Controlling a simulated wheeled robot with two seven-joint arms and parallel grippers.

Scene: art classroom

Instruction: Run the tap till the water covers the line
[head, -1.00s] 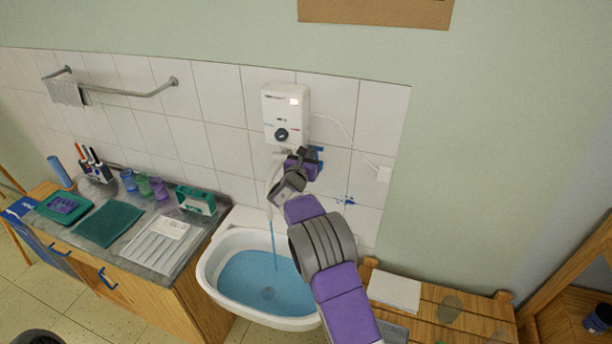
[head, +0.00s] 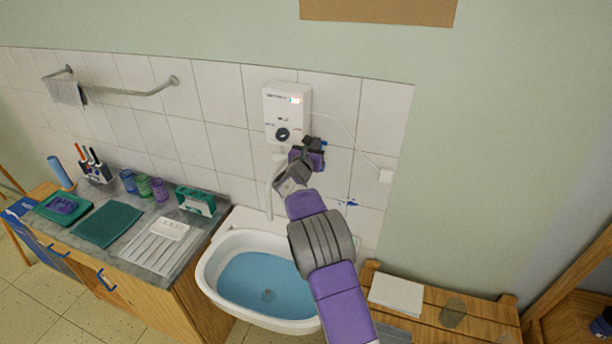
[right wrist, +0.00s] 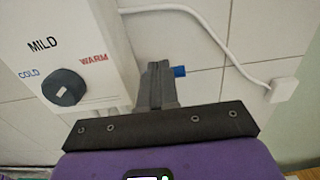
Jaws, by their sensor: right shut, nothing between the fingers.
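A white wall water heater (head: 287,112) has a dark dial and a small lit display. The heater's dial (right wrist: 64,86) also shows in the right wrist view, with COLD, MILD and WARM around it. A pale spout (head: 269,200) hangs below it, and no stream shows under it. The white basin (head: 207,283) below holds blue water (head: 262,282) with a round drain visible. I cannot make out a line in the basin. My right gripper (head: 313,145) is shut and empty, just below and right of the heater. A blue piece (right wrist: 180,71) shows beside its fingertips. My left gripper is out of view.
A counter on the left holds a green mat (head: 108,224), several cups, a green box (head: 196,201) and a white drainer (head: 155,248). A wooden bench (head: 470,325) with a white pad (head: 396,293) stands right of the basin. A towel rail (head: 130,92) is on the wall.

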